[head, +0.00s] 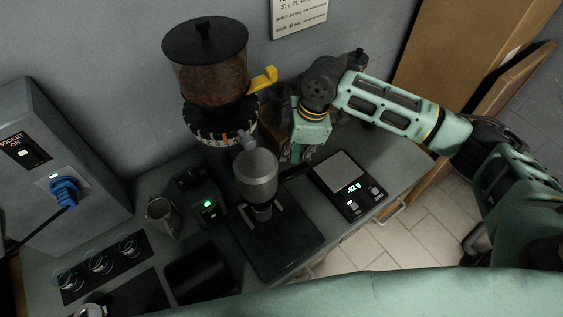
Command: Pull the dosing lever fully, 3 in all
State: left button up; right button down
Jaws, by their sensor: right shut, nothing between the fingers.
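The coffee grinder has a clear hopper (206,70) of dark beans under a black lid, above a numbered dial (222,133). A yellow lever-like tab (264,79) sticks out on the hopper's right side. A grey metal dosing chamber (256,176) is at the grinder's front, with a short grey stub at its top. I cannot tell clearly which part is the dosing lever. My right gripper (293,155) points down just right of the grinder, below the yellow tab. Its fingers are shut and empty, small and partly dark. Contact with the grinder cannot be told. My left gripper is out of view.
A scale (344,172) with a lit display stands right of the grinder, near the counter's front edge. A metal jug (160,217) and glasses (97,262) stand to the left. A socket box (48,150) with a blue plug is at far left. A wall blocks the back.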

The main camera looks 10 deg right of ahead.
aim_at(301, 165)
jog(key=s+d+p, duration=0.1)
jog(key=s+p, duration=0.1)
jog(key=p, duration=0.1)
jog(key=shift+s+d+f, duration=0.1)
jog(key=shift+s+d, duration=0.05)
jog(key=shift+s, duration=0.25)
jog(key=shift+f, duration=0.1)
dwell(0.4)
